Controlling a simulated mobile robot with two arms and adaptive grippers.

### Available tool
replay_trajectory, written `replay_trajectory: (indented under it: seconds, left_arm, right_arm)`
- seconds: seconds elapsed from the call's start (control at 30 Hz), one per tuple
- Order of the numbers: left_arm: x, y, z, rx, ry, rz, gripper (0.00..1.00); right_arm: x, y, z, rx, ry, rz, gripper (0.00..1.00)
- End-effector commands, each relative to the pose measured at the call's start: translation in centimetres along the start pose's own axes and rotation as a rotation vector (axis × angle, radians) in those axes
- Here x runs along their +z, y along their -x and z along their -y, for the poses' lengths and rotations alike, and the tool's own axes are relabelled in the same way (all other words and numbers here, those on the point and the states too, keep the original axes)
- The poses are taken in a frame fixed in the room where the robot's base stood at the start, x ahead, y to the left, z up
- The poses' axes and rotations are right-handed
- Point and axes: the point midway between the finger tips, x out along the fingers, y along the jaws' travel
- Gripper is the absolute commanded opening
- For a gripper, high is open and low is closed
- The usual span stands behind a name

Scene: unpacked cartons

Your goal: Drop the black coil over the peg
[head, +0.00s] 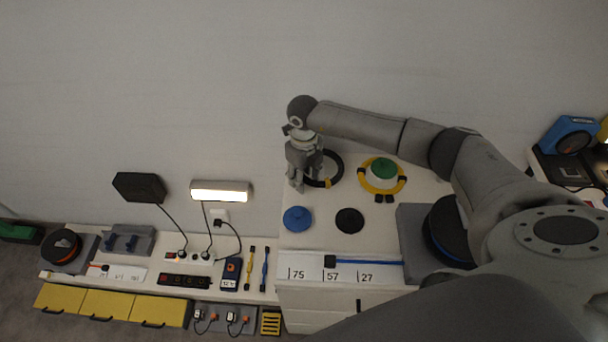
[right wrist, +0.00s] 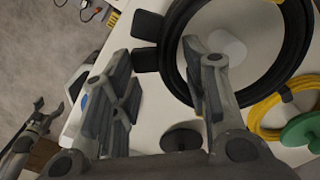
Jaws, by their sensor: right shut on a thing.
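The black coil (head: 339,164) is a ring with a yellow tag, at the back left of the white worktop; it fills the upper right of the right wrist view (right wrist: 176,62). My right gripper (head: 296,184) is at its left side, with one finger inside the ring and one outside in the right wrist view (right wrist: 163,92). It is shut on the coil's band. A pale round peg (right wrist: 227,46) shows inside the ring in that view; contact and height are unclear. My left gripper (right wrist: 49,106) appears open and empty at the lower left of the right wrist view.
A yellow coil (head: 367,188) lies around a green-topped peg (head: 383,167) to the right. A blue disc (head: 297,219) and a black disc (head: 349,221) sit in front. A blue-handled tool (head: 365,262) lies near the front edge. A lit lamp (head: 221,191) is left.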

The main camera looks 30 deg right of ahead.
Motion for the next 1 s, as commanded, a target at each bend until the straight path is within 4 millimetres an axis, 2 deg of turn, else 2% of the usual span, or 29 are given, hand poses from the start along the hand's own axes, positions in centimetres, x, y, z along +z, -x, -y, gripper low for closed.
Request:
replay_trajectory:
  seconds: [0.9, 0.93, 1.0]
  left_arm:
    - [0.3, -2.3, 0.0, 0.0, 0.002, 0.001, 0.85]
    - [0.3, -2.2, 0.0, 0.0, 0.002, 0.001, 0.85]
    - [0.3, -2.2, 0.0, 0.0, 0.002, 0.001, 0.85]
  right_arm:
    - [0.0, -2.8, 0.0, 0.0, 0.0, 0.0, 0.14]
    - [0.0, -2.8, 0.0, 0.0, 0.0, 0.0, 0.43]
    - [0.0, -2.7, 0.0, 0.0, 0.0, 0.0, 0.52]
